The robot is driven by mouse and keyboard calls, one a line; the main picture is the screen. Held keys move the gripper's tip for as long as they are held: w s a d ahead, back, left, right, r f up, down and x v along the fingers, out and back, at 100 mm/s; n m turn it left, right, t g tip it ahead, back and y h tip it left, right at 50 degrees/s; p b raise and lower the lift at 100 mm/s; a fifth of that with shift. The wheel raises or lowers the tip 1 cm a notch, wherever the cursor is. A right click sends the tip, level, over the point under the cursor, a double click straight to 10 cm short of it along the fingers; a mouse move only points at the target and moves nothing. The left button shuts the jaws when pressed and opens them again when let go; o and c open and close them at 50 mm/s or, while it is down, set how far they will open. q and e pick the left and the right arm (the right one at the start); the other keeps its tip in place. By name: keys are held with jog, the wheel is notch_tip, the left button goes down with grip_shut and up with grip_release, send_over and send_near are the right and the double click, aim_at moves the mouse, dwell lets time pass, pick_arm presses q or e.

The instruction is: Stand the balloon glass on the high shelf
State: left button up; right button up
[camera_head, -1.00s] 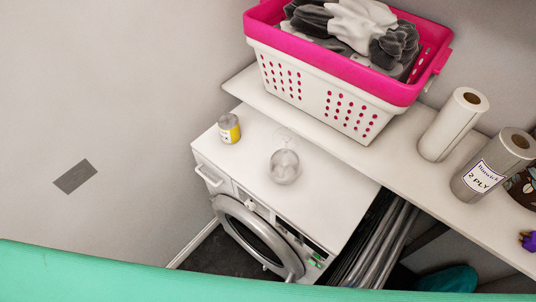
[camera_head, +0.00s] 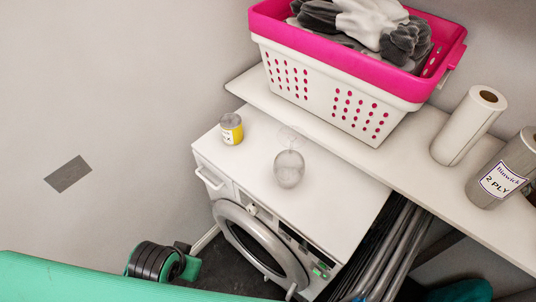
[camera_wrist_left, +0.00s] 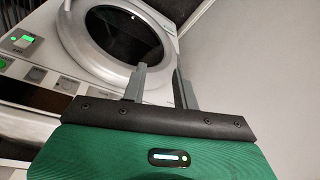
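The clear balloon glass (camera_head: 289,170) is on the white top of the dryer (camera_head: 240,169). Its round bowl is toward the front, with a faint clear disc behind and above it; I cannot tell whether it is upside down or lying. A long white shelf (camera_head: 410,158) runs behind and above the dryer top. My left gripper (camera_wrist_left: 160,84) is open and empty in the left wrist view, its two grey fingers apart in front of the dryer's round door. It is low and left of the glass, which that view does not show. My right gripper is not in view.
A yellow-labelled jar (camera_head: 231,129) stands left of the glass. A pink-and-white basket (camera_head: 335,95) of laundry fills the shelf's left part. A white paper roll (camera_head: 468,127) and a labelled grey roll (camera_head: 503,172) stand to the right. Shelf between basket and rolls is bare.

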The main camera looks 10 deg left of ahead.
pick_arm(q)
jog(key=w+d+r+n+t+h, duration=0.25)
jog(key=w+d+r+h, duration=0.2)
jog(key=d, duration=0.45)
jog(key=w+d+r+n+t+h, duration=0.1)
jog(key=w+d+r+t+h, duration=0.35)
jog(key=d, duration=0.45)
jog(key=w+d+r+n+t+h, duration=0.1)
jog(key=w+d+r+n+t, duration=0.15)
jog(key=r+n+t, duration=0.4)
jog(key=w+d+r+n+t+h, duration=0.1)
jog(key=d+r+n+t, duration=0.2)
jog(key=r+n, duration=0.55)
jog(key=n+g+y+p, duration=0.25)
jog(key=n+y, duration=0.95)
jog(key=n, duration=0.8)
send_over(291, 154)
jog(key=s, duration=0.4)
jog(key=shift+t, duration=0.3)
notch_tip(291, 154, down, 6)
jog(key=shift+a+f+p, duration=0.1)
jog(key=shift+f+p, duration=0.15)
jog(key=shift+p, duration=0.1)
jog(key=w+p, duration=0.1)
jog(key=w, duration=0.2)
jog(key=shift+w+p, duration=0.2)
jog(key=shift+p, duration=0.15)
jog(key=shift+w+f, duration=0.1)
jog(key=shift+w, duration=0.5)
